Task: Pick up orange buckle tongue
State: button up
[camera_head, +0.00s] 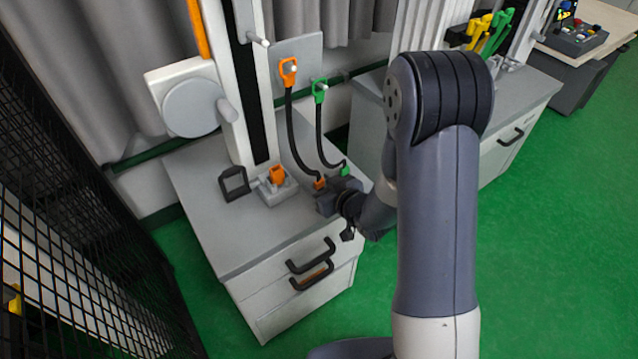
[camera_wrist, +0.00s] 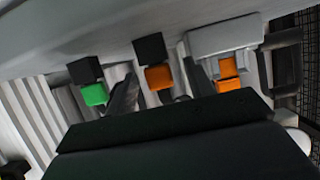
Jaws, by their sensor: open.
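The orange buckle tongue (camera_head: 320,184) is a small orange block on the cabinet top, at the lower end of a black strap (camera_head: 294,130). In the wrist view the orange tongue (camera_wrist: 158,77) has a black piece behind it and appears between my two dark fingers. My gripper (camera_head: 326,203) is right beside the tongue in the head view; its fingers (camera_wrist: 160,90) are open and empty. Whether they touch the tongue cannot be told.
A green buckle tongue (camera_head: 345,171) lies close to the right, also in the wrist view (camera_wrist: 94,95). The upright tower (camera_head: 246,90) rises behind. Drawer handles (camera_head: 311,256) project in front.

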jog(key=shift+x, duration=1.4)
jog(key=shift+c, duration=0.3)
jog(key=c, duration=0.8)
